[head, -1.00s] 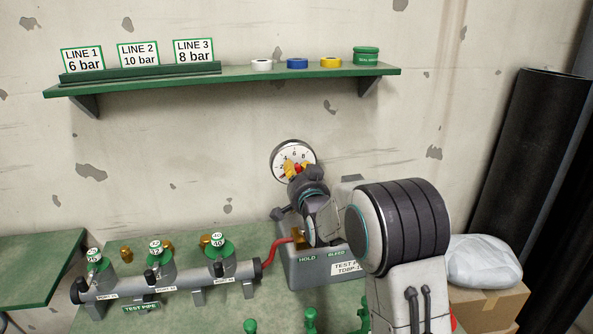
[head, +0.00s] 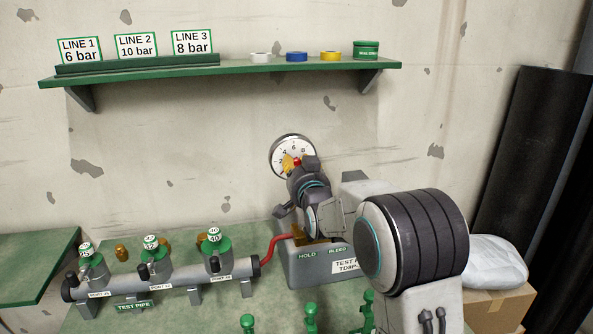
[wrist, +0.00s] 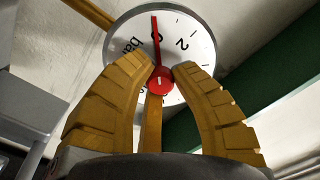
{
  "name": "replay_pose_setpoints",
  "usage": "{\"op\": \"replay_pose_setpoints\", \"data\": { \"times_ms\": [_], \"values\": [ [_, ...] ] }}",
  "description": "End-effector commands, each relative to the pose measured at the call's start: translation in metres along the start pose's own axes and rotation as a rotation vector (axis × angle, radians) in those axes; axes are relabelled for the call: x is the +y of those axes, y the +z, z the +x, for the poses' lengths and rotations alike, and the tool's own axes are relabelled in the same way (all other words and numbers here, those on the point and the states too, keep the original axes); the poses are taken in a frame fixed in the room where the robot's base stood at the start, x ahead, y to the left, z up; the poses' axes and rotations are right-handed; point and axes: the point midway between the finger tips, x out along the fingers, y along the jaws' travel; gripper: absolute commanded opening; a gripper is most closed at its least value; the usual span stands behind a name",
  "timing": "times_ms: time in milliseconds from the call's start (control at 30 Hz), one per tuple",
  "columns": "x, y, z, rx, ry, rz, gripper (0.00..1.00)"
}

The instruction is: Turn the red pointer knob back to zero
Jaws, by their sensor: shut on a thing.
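The round white pressure gauge (head: 291,153) is on the wall above the grey test pump. In the wrist view its dial (wrist: 196,48) shows upside down, with a 2 and "bar" readable. The red pointer knob (wrist: 160,82) sits at the dial's centre, its long red pointer (wrist: 155,40) lying against what looks like the 0 mark, between "bar" and the 2. My gripper (wrist: 162,68) has its yellow fingers shut on the knob, one on each side. In the head view my gripper (head: 296,165) covers the lower part of the dial.
The grey test pump (head: 310,268) with HOLD and BLEED labels stands below, its red hose running to the test pipe (head: 165,280). A green shelf (head: 230,74) with line cards, tape rolls and a green tin is above. A dark pipe stands at right.

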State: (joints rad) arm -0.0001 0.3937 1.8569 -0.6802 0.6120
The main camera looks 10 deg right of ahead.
Motion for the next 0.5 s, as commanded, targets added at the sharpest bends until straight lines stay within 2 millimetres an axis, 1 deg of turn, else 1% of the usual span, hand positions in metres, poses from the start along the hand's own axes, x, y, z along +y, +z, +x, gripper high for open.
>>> {"op": "replay_pose_setpoints", "data": {
  "times_ms": [233,267,500],
  "values": [
    [-0.0009,-0.0005,0.0003,0.000,-0.001,-0.001,0.00],
    [-0.0010,-0.0005,0.0003,0.000,-0.001,-0.001,0.26],
    [-0.0006,-0.0002,0.0002,0.000,-0.001,0.000,0.47]
  ]
}}
